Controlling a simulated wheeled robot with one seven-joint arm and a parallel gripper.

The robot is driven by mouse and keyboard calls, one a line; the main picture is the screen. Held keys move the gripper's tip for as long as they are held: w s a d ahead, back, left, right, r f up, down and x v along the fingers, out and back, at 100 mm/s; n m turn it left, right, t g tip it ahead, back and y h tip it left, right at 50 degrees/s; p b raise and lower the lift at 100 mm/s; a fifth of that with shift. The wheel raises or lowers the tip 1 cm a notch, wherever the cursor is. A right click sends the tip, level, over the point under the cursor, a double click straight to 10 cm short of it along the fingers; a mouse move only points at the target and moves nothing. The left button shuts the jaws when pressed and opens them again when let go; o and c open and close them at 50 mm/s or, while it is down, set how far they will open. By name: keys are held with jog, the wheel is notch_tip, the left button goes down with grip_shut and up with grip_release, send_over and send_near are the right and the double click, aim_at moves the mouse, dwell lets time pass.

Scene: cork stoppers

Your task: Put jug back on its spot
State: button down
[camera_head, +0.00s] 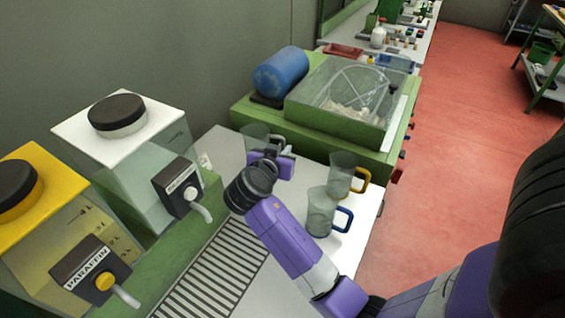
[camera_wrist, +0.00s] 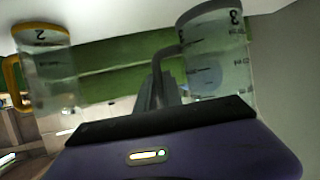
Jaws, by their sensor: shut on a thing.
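My gripper (camera_head: 279,152) is shut on the dark grey handle of a clear jug (camera_head: 254,136) at the far end of the pale bench. The wrist view shows this jug (camera_wrist: 222,62) at the right, marked 3, with the fingers (camera_wrist: 160,85) at its handle. My gripper partly hides it in the head view, and I cannot tell whether its base touches the bench. A yellow-handled jug (camera_head: 342,172) stands to the right; it is marked 2 in the wrist view (camera_wrist: 50,70). A blue-handled jug (camera_head: 320,212) stands nearer. No marked spot is clear to me.
Two dispensers with taps stand at the left, one white-topped (camera_head: 120,150) and one yellow (camera_head: 50,225) labelled PARAFFIN. A drain grille (camera_head: 215,270) lies before them. A green-framed clear bin (camera_head: 345,100) and a blue drum (camera_head: 281,72) stand beyond the bench (camera_head: 225,150).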

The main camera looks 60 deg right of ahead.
jog(key=shift+f, duration=2.6)
jog(key=shift+f, duration=0.1)
jog(key=c, duration=1.5)
grip_release()
jog(key=shift+r, duration=0.2)
jog(key=b+v, duration=0.1)
jog(key=v, duration=1.1)
jog(key=shift+f+b, duration=0.1)
jog(key=shift+b, duration=0.2)
jog(key=shift+s+a, duration=0.1)
